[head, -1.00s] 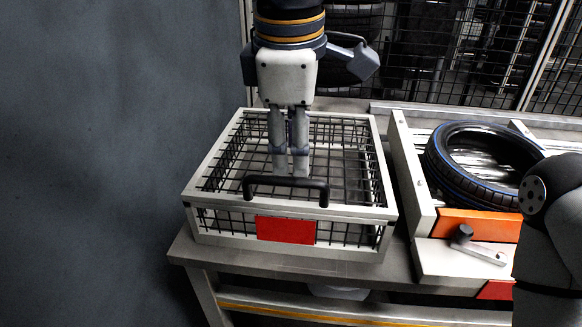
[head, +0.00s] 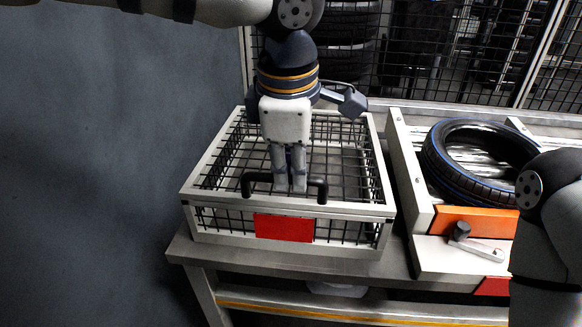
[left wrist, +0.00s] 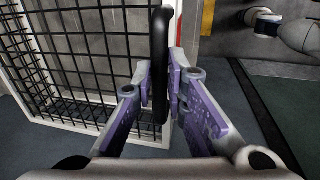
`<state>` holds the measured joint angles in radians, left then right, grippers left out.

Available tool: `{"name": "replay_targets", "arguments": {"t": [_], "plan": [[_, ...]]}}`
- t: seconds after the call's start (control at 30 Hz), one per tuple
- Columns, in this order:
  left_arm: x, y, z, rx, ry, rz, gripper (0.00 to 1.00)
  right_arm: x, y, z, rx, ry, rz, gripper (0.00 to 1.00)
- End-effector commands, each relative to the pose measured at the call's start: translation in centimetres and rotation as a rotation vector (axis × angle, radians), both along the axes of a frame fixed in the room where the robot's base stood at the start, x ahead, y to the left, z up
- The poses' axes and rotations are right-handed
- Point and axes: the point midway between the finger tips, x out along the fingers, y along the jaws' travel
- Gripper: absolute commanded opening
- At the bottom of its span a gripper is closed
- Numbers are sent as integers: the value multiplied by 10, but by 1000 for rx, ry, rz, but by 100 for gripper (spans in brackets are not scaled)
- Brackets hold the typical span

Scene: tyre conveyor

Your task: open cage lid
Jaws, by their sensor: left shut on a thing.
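The wire cage (head: 345,230) stands on the table with a pale frame and a red plate (head: 284,228) on its front. Its mesh lid (head: 222,180) lies flat and closed on top. A black bar handle (head: 318,186) sits on the lid's front edge. My left gripper (head: 291,188) reaches down at the handle's middle and hides that part. In the left wrist view the gripper's fingers (left wrist: 163,95) are shut on the handle (left wrist: 160,52), which runs between them. My right arm shows at the right edge, but its gripper is out of view.
A blue-striped tyre (head: 450,178) lies on the conveyor to the right, behind an orange panel (head: 475,220) with a lever (head: 478,248). A grey wall is at the left. A mesh fence with stacked tyres (head: 345,60) stands behind.

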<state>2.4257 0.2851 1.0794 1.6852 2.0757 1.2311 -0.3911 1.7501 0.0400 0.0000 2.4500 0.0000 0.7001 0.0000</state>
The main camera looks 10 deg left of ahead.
Motion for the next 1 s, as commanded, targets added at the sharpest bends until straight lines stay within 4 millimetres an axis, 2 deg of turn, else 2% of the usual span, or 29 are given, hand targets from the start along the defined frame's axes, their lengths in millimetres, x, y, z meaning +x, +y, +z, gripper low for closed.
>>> {"name": "replay_targets", "arguments": {"t": [0.23,0.53,0.7,1.0], "plan": [[21,0,53,2,23,12,0,-3,0,-3,0,12,0,40],[45,0,105,2,118,3,0,-13,0,-11,0,47,0,40],[51,1,118,0,118,3,0,-14,0,-13,0,52,0,40],[52,1,119,-2,117,5,0,-14,0,-13,0,52,0,40]]}}
